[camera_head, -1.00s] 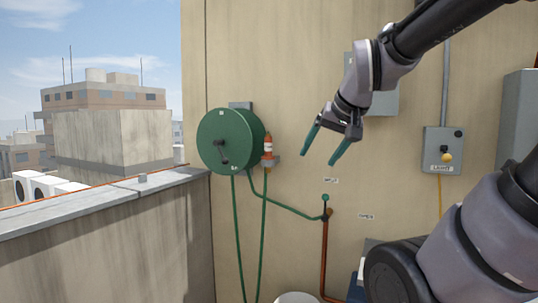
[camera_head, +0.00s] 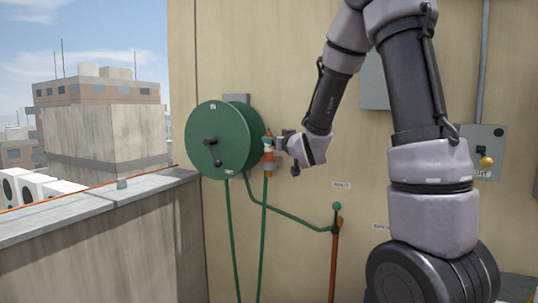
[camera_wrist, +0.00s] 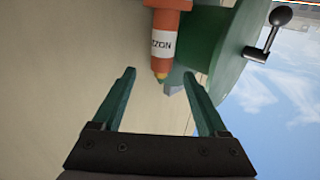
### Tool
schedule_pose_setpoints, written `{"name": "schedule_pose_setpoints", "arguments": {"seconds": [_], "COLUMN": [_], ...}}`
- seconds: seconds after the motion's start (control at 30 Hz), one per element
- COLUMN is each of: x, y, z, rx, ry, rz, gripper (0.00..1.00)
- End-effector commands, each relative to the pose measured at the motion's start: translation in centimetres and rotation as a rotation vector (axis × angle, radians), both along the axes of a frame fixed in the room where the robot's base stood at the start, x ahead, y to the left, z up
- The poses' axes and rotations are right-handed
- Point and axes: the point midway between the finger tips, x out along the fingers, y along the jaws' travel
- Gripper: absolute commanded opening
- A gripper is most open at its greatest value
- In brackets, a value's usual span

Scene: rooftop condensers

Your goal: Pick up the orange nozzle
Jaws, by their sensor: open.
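The orange nozzle (camera_head: 268,158) stands at the right side of the green hose reel, in a small holder on the wall. In the wrist view the nozzle (camera_wrist: 164,38) is orange with a white lettered band and a yellowish tip, and it lies ahead of the fingertips, roughly between their lines. My gripper (camera_head: 270,143) is at the nozzle's upper part in the head view, and its fingers partly cover it. In the wrist view my gripper (camera_wrist: 158,75) has its two green fingers wide apart with nothing between them.
The green hose reel (camera_head: 218,140) with a black crank is close on the left of the nozzle. A green hose (camera_head: 290,210) runs to a valve (camera_head: 336,207) on a copper pipe. A switch box (camera_head: 485,150) is on the wall at right. A parapet (camera_head: 100,205) stands at left.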

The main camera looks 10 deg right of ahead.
Motion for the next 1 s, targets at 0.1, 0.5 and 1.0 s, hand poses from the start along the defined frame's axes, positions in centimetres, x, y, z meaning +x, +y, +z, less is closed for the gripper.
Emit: {"name": "schedule_pose_setpoints", "arguments": {"seconds": [0.1, 0.5, 1.0], "x": [2.1, 6.1, 9.6], "y": [0.3, 1.2, 1.7], "z": [-0.1, -0.6, -0.9], "rx": [-0.001, -0.001, -0.001], "ry": [0.000, 0.001, 0.001], "rz": [0.000, 0.001, -0.001], "gripper": [0.76, 0.76, 0.76]}}
